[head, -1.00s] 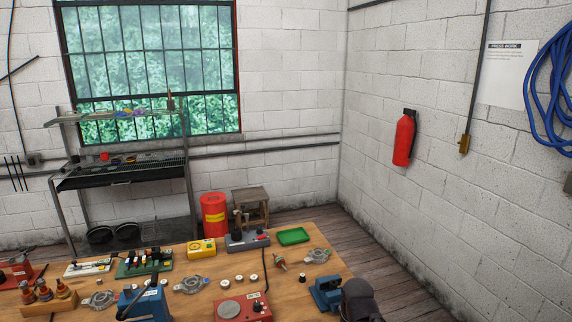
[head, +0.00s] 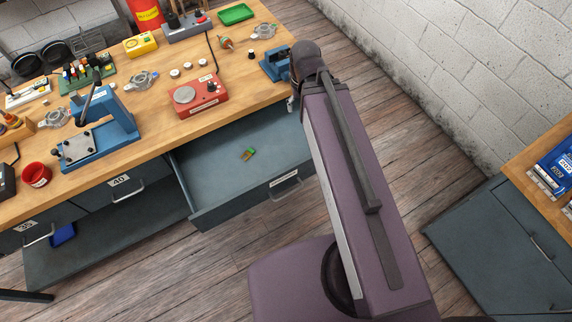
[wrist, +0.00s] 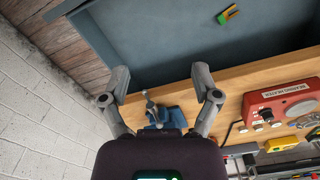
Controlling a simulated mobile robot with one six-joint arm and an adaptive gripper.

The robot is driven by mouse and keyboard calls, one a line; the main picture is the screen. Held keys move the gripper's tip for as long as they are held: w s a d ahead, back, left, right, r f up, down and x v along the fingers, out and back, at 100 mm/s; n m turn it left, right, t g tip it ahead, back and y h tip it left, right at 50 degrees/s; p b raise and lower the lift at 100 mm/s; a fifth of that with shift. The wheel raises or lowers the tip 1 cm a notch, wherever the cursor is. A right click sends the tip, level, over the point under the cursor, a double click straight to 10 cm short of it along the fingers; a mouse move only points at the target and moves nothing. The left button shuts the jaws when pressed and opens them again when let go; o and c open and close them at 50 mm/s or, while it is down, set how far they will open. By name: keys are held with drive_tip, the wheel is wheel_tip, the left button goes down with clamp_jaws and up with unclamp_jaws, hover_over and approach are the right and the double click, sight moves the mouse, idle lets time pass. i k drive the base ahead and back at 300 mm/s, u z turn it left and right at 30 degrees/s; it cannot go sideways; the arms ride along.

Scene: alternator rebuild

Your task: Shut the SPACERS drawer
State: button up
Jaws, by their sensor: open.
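A blue-grey drawer (head: 225,195) stands pulled out from under the wooden bench in the head view. Its front has a handle and a label too small to read, so I cannot confirm it is SPACERS. A small green and yellow piece (head: 248,154) lies inside it. In the wrist view the drawer (wrist: 165,45) fills the top, with the same piece (wrist: 228,14) in it. My gripper (wrist: 160,75) is open and empty in the wrist view, its fingers spread above the drawer and bench edge. In the head view my arm hides the drawer's right end and the gripper.
The wooden bench (head: 150,150) carries a blue press (head: 105,135), a red bearing heater (head: 200,97) and a small blue vise (head: 275,65) near its right end. Another drawer (head: 110,195) sits to the left. A second cabinet (head: 500,245) stands at right. Wooden floor lies between.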

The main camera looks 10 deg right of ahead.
sight(218, 185)
drive_tip(key=z, duration=0.7)
drive_tip(key=k, duration=0.9)
drive_tip(key=u, duration=0.65)
